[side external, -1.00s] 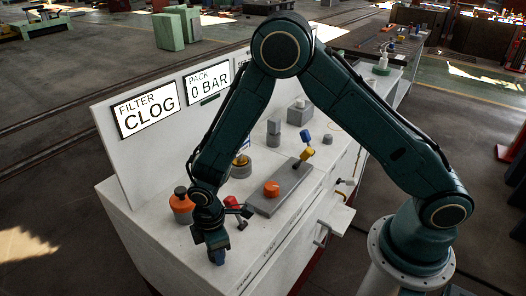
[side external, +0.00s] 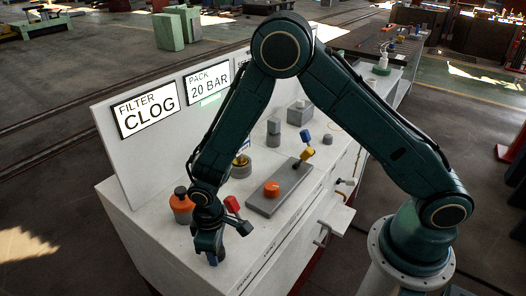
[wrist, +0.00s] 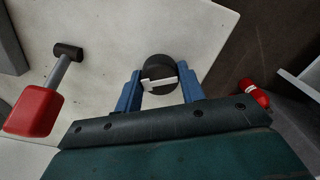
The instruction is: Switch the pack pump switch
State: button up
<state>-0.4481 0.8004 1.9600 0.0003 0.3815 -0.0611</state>
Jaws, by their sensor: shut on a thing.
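A round black switch knob with a white pointer bar (wrist: 157,66) sits on the white bench top in the wrist view. I take it as the pack pump switch; no label on it is readable. My gripper (wrist: 160,90) has its blue fingers on either side of the knob and is shut on it. In the side view my gripper (side external: 212,259) is down at the near left end of the bench and hides the knob. The pack display (side external: 208,86) reads 20 BAR, and a green strip (side external: 210,100) below it is lit.
A red-handled lever (wrist: 35,110) stands close left of my gripper in the wrist view. The filter display (side external: 146,109) reads CLOG. A grey plate (side external: 265,208) with an orange knob (side external: 271,189) lies to the right.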

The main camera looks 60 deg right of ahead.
jog(key=o, duration=1)
jog(key=shift+r, duration=0.2)
notch_tip(320, 180, up, 14)
jog(key=shift+f, duration=0.25)
dwell(0.4)
